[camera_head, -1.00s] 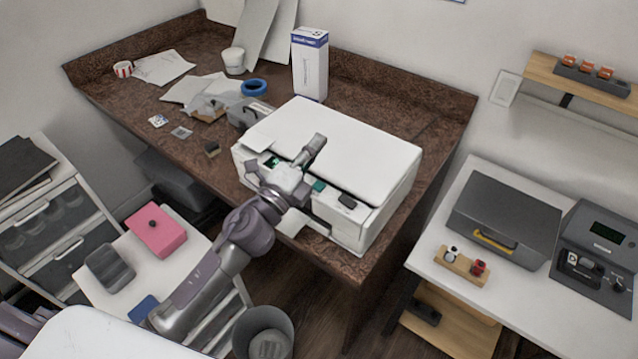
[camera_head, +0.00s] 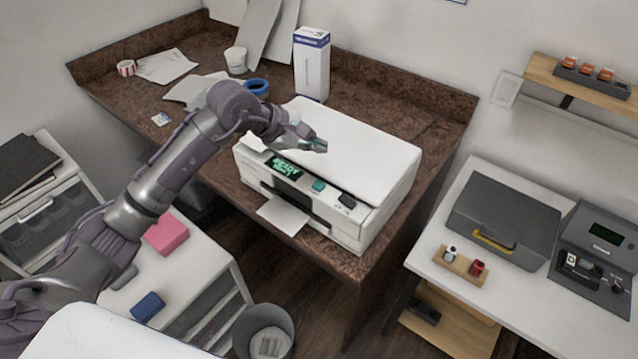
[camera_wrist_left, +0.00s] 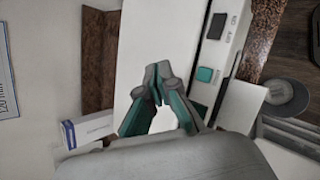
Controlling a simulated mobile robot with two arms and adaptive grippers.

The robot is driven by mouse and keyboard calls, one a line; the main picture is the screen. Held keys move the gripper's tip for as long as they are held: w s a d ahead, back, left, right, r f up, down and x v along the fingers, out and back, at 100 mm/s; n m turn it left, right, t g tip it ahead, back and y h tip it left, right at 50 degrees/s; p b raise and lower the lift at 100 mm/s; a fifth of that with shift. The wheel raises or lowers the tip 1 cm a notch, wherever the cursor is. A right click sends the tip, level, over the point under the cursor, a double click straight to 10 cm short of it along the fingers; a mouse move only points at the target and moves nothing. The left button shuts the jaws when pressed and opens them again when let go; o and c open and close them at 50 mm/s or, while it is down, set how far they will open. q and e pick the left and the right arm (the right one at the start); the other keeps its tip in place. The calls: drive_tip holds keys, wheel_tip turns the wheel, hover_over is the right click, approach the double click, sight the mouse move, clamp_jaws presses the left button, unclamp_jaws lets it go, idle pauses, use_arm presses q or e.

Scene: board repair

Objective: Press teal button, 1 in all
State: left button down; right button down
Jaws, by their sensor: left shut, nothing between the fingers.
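The teal button (camera_head: 319,185) is a small square on the front panel of a white printer (camera_head: 372,142). It sits between a lit green display (camera_head: 284,168) and a dark switch (camera_head: 347,201). My left gripper (camera_head: 322,146) is shut and empty, above the printer's lid, behind the button and apart from it. In the left wrist view the teal button (camera_wrist_left: 204,74) lies to the right of my left gripper's fingertips (camera_wrist_left: 157,84), with the black switch (camera_wrist_left: 216,26) marked OFF and ON above it. My right gripper is not in view.
A paper sheet (camera_head: 283,215) sticks out of the printer's front slot. A tall white box (camera_head: 311,66) and blue tape roll (camera_head: 256,86) stand behind. A bin (camera_head: 264,330) is on the floor. The side table (camera_head: 498,199) at right holds dark devices.

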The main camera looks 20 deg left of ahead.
sight(319, 186)
use_arm(q)
drive_tip(key=shift+f, duration=0.15)
wheel_tip(319, 186, down, 8)
drive_tip(key=b, duration=0.4)
drive_tip(key=shift+f+b, duration=0.3)
drive_tip(key=shift+b, duration=0.25)
idle(1.1)
drive_tip(key=shift+f+b, duration=0.4)
drive_tip(key=shift+b, duration=0.2)
